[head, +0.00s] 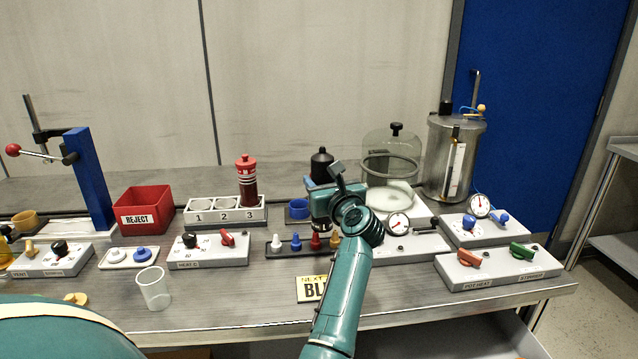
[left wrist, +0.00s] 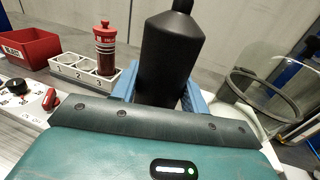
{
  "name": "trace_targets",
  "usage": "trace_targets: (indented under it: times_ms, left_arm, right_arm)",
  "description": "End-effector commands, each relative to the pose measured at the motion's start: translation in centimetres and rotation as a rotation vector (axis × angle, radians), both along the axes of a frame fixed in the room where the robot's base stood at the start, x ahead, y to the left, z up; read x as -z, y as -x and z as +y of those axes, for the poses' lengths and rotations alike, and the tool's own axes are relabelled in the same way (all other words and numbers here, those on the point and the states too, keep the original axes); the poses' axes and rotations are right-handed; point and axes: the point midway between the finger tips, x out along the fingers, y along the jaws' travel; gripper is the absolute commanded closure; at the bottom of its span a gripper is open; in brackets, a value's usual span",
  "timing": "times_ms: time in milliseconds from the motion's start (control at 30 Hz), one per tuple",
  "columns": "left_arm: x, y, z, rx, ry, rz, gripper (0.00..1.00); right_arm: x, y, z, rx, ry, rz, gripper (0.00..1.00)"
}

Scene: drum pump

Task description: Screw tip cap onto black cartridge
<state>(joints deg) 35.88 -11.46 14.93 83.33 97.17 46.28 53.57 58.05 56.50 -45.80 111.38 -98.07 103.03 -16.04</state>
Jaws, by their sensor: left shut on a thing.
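The black cartridge (head: 321,164) shows above my left gripper (head: 321,187) in the head view, upright with a narrow knob on top. My left gripper is shut on it. In the left wrist view the black cartridge (left wrist: 170,55) stands between the blue fingers (left wrist: 160,95). Its lower end is hidden, so I cannot tell whether it rests on anything. Several small tip caps stand in a dark tray (head: 268,249), including a white cap (head: 277,241), a blue cap (head: 296,242) and a red cap (head: 315,241). My right gripper is not in view.
A red cartridge (head: 247,184) stands in slot 3 of a white rack (head: 190,216). A partly hidden card (head: 309,289) lies in front. Switch boxes line the bench.

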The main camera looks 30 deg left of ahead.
Motion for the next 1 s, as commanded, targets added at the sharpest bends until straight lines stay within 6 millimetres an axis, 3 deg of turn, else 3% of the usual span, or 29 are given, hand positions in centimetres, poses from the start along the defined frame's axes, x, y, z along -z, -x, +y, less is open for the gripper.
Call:
trace_targets:
  times_ms: [333,367,900,1000]
  left_arm:
    - [-0.17,0.00,-0.03,0.000,-0.002,-0.003,0.86]
    - [-0.16,0.00,-0.03,0.000,-0.002,-0.003,0.56]
    - [-0.14,0.01,-0.01,0.000,-0.002,-0.003,1.00]
    - [-0.14,0.00,0.00,0.000,-0.002,-0.003,1.00]
  right_arm:
    - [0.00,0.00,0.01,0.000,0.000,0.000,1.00]
    - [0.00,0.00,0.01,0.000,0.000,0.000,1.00]
    - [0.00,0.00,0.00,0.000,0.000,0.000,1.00]
    - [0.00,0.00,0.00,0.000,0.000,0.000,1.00]
